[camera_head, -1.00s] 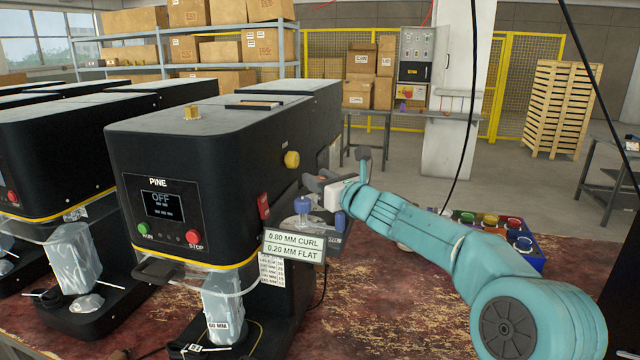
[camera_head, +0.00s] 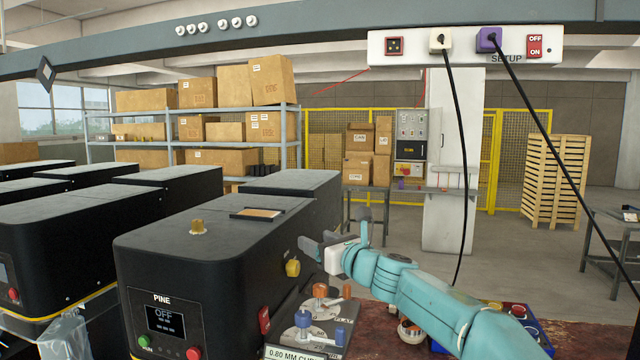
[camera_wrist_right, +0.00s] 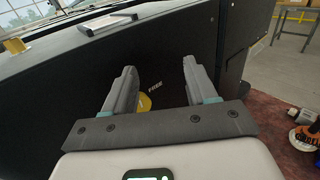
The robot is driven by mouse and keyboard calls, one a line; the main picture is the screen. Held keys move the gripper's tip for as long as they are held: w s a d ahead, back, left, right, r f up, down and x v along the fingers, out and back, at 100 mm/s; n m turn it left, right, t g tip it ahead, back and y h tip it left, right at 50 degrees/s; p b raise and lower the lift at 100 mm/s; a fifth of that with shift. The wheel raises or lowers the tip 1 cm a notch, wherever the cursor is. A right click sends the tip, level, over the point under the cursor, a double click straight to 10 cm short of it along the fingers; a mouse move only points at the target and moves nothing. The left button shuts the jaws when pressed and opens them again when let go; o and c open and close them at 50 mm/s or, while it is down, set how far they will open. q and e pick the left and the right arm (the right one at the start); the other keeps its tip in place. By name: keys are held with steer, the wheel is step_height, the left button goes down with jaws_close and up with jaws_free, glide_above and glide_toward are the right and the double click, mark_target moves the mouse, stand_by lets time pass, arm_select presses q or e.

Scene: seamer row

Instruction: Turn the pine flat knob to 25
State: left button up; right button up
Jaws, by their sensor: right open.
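The PINE machine (camera_head: 220,245) is a black box whose small screen reads OFF. Beside its right side, a plate carries an orange knob (camera_head: 320,291), with lettering that looks like FLAT near it, and a blue knob (camera_head: 303,318). Their settings are too small to read. A yellow knob (camera_head: 292,267) sits on the machine's side. My right gripper (camera_head: 312,244) is open and empty by that side, above the plate and slightly above the yellow knob. In the right wrist view, the yellow knob (camera_wrist_right: 143,104) shows partly behind the left finger. My left gripper is out of view.
A sign (camera_head: 295,353) reading 0.80 MM CURL is cut off at the bottom. A red switch (camera_head: 264,320) is on the machine's side. Cables hang from an overhead power strip (camera_head: 465,47).

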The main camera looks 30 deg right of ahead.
step_height(320, 180, up, 9)
steer(key=p, duration=0.5)
steer(key=shift+r, duration=0.15)
